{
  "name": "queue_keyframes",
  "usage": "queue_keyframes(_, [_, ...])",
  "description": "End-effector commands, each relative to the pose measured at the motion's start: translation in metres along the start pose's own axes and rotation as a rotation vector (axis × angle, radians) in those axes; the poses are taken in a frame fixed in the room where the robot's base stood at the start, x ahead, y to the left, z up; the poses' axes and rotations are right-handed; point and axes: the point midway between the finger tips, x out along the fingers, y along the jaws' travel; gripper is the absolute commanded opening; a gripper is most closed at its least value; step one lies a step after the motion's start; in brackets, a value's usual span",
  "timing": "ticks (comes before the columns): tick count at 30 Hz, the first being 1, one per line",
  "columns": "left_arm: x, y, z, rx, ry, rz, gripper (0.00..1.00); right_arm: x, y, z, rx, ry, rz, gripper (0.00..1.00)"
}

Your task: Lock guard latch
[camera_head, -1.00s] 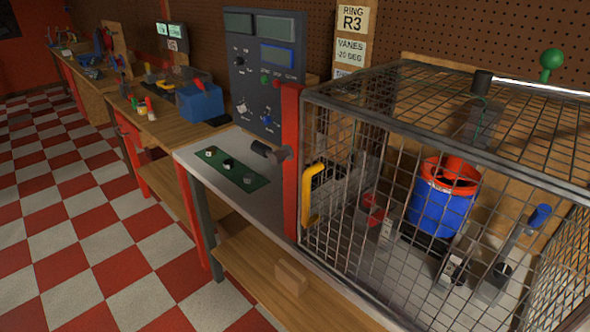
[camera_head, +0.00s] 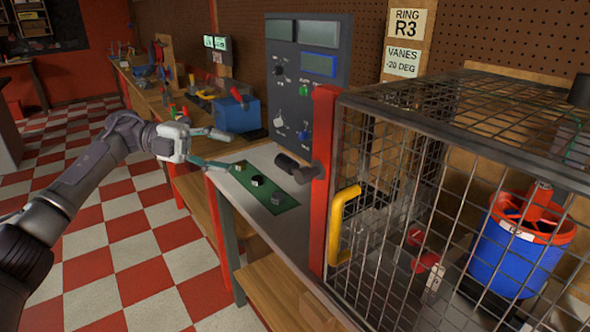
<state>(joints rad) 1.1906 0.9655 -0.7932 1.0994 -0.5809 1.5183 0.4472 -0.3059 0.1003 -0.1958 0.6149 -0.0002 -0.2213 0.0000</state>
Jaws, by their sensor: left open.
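The wire-mesh guard (camera_head: 436,170) is a box-shaped cage on the bench at the right, with a yellow handle (camera_head: 342,226) on its near-left edge. A red post (camera_head: 322,190) stands at that edge. A dark latch with a cylindrical knob (camera_head: 290,165) sticks out left from the post. Whether it is locked I cannot tell. My left gripper (camera_head: 228,150) is open and empty, left of the latch and apart from it, near the bench's far-left end. My right gripper is out of view.
A green strip with several small parts (camera_head: 262,184) lies on the bench below the latch. A grey control panel (camera_head: 306,85) stands behind it. Inside the cage is a blue and red ducted rotor (camera_head: 515,252). The checkered floor at left is clear.

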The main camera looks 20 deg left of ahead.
Motion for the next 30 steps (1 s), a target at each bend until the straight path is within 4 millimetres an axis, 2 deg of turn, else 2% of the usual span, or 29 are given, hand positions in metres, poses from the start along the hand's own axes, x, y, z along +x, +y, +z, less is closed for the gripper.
queue_keyframes(8, [0.051,-0.003,-0.001,0.0,0.005,-0.002,0.54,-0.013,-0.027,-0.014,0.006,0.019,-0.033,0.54])
queue_keyframes(15, [0.1,-0.003,-0.001,0.0,0.004,-0.004,0.54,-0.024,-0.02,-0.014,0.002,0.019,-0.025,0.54])
queue_keyframes(18, [0.115,-0.003,0.0,0.0,0.002,-0.005,0.54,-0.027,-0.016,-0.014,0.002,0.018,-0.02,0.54])
queue_keyframes(24, [0.131,-0.002,0.0,0.0,0.0,-0.004,0.54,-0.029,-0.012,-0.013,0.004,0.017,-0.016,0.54])
queue_keyframes(30, [0.133,-0.001,0.001,0.0,-0.001,-0.005,0.54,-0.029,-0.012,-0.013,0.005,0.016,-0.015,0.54])
